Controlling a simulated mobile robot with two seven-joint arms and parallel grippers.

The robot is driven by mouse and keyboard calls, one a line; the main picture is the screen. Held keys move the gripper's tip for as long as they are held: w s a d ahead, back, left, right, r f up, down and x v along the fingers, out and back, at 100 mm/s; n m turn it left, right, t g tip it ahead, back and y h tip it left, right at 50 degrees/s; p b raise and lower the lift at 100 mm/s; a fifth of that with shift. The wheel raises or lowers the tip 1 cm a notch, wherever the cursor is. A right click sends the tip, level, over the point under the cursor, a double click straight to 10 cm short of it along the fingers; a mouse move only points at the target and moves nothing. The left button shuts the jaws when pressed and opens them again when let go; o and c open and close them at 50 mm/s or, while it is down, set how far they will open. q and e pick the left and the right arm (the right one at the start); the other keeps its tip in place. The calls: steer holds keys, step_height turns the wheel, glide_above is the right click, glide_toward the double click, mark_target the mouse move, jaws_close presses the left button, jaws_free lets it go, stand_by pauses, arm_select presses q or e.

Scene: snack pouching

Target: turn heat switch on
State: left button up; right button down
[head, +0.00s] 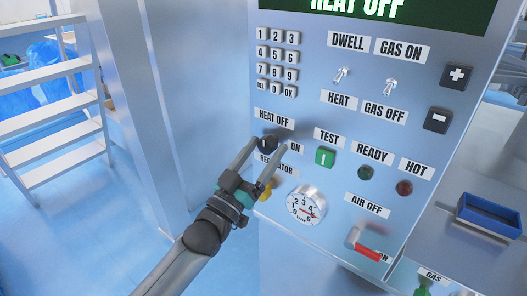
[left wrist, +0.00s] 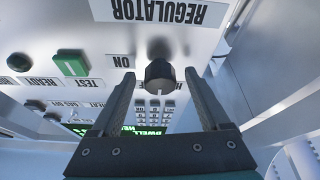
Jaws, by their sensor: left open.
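The heat switch is a black rotary knob (head: 268,142) on the grey control panel, between the HEAT OFF label (head: 274,117) and a partly covered ON label (head: 297,148). The panel's display (head: 360,6) reads HEAT OFF. My left gripper (head: 265,147) is open, with one finger on each side of the knob. In the left wrist view the knob (left wrist: 159,73) sits between the two fingertips, with gaps visible on both sides. I cannot tell how deep the fingers reach around it. My right gripper is not in view.
Close by are a green TEST button (head: 325,157), a round regulator dial (head: 306,205) and a yellow part (head: 266,190) beside my gripper. A red-handled air valve (head: 366,246) sits lower right. A blue tray (head: 489,215) is at right, and white steps (head: 40,110) stand at left.

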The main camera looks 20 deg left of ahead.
arm_select(q)
jaws_close()
stand_by(0.7)
